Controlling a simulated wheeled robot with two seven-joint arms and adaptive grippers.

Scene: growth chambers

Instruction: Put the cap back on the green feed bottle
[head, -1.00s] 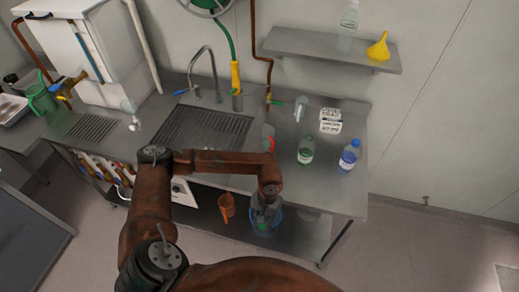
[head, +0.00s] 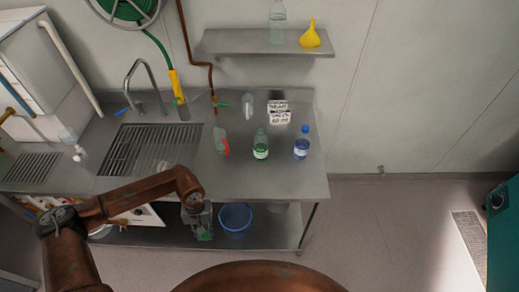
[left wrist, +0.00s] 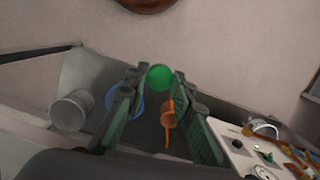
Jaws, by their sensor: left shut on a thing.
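The green feed bottle (head: 261,150), clear with green contents and a pale label, stands upright on the steel bench; its mouth is too small to make out. My left gripper (head: 204,233) hangs in front of the bench's front edge, left of and nearer than the bottle. It is shut on the round green cap (left wrist: 160,77), which sits between the fingertips in the left wrist view; the cap also shows as a green spot in the head view. The cap and bottle are well apart. My right gripper is not in view.
A blue-capped bottle (head: 302,146) stands right of the green one. A red-marked clear container (head: 221,142) stands to its left, a labelled white rack (head: 279,112) behind. A blue bucket (head: 235,217) is on the lower shelf (head: 270,236). The bench's front right is clear.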

